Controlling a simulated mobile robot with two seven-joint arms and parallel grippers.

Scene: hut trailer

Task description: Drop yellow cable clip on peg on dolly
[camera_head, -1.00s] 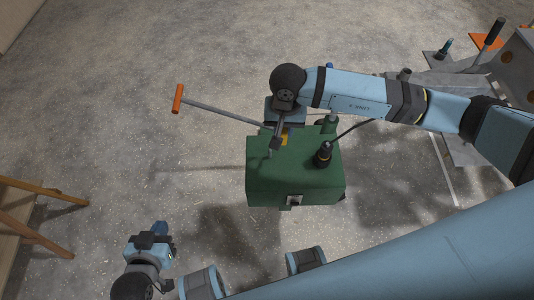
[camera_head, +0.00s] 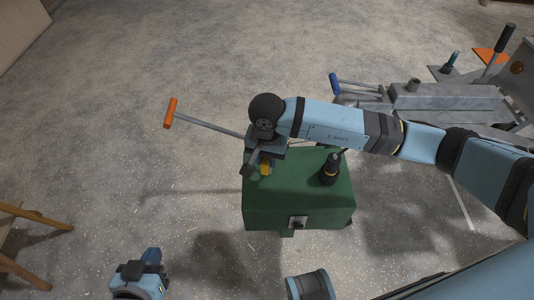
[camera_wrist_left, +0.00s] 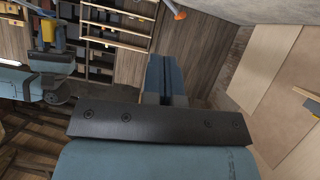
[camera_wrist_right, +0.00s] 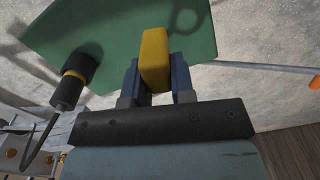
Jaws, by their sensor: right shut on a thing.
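The yellow cable clip (camera_wrist_right: 155,58) is between the fingers of my right gripper (camera_wrist_right: 156,80), which is shut on it. In the head view the clip (camera_head: 266,167) shows just below the right gripper (camera_head: 262,160), over the back left of the green box-shaped dolly (camera_head: 300,208). The dolly's green top (camera_wrist_right: 110,35) lies beyond the clip in the right wrist view. I cannot make out the peg clearly; a dark ring-shaped mark shows on the top beyond the clip. My left gripper (camera_wrist_left: 166,75) is empty with its fingers together; in the head view it (camera_head: 151,256) is at the lower left.
A black cylindrical plug with a yellow band (camera_head: 330,168) and cable stands on the dolly, right of the clip. A rod with an orange grip (camera_head: 171,112) extends left. Grey metal equipment (camera_head: 450,105) stands at right, a wooden stand (camera_head: 30,215) at left. Floor between is open.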

